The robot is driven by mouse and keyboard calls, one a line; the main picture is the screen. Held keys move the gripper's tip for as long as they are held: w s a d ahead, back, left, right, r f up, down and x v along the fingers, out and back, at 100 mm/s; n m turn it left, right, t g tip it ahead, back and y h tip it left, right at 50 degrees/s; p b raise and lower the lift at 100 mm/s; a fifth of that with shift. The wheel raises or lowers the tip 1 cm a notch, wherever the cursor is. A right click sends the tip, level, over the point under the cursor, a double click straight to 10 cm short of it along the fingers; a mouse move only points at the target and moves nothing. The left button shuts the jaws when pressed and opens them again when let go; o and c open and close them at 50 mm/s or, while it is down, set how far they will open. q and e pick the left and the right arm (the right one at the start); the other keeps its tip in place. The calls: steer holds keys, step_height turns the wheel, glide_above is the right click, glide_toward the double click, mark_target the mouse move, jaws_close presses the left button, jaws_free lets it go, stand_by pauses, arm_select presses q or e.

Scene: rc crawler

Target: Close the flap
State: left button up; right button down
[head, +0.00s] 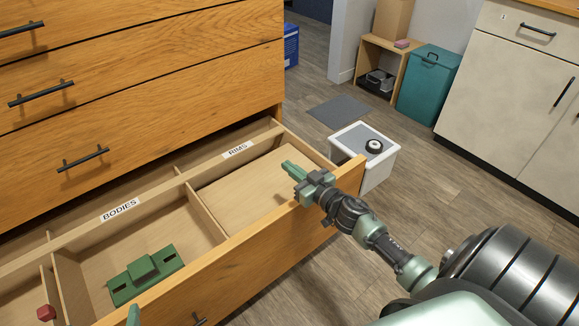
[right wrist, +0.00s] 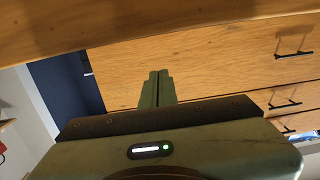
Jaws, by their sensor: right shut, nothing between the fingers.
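I cannot make out which thing is the flap. My right gripper (head: 290,168) is shut and empty, over the RIMS compartment (head: 240,195) of an open wooden drawer, near the drawer's front board (head: 290,236). Its two fingers also show pressed together in the right wrist view (right wrist: 157,76), before wooden drawer fronts. A green tip at the bottom edge of the head view looks like part of my left gripper (head: 133,316); its state is hidden. A green blocky part (head: 146,276) lies in the BODIES compartment. A small red piece (head: 46,312) sits further left.
Shut drawers with black handles (head: 83,159) rise above the open one. A grey mat (head: 339,110), teal box (head: 428,85) and pale cabinet (head: 510,75) stand further back.

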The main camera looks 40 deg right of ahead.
arm_select(q)
steer(key=w+d+r+t+h+b, duration=0.1)
steer(key=r+t+b, duration=0.1)
steer(key=r+t, duration=0.3)
steer(key=d+r+t+h+b, duration=0.1)
steer(key=r+t, duration=0.3)
steer(key=r, duration=0.7)
steer(key=shift+w+d+t+h+b, duration=0.4)
steer(key=shift+d+h, duration=0.1)
steer(key=shift+h, duration=0.2)
arm_select(e)
steer(key=shift+s+d+f+t, duration=0.15)
steer(key=shift+s+f+t, duration=0.25)
steer(key=shift+s+f, duration=0.5)
steer(key=shift+w, duration=0.1)
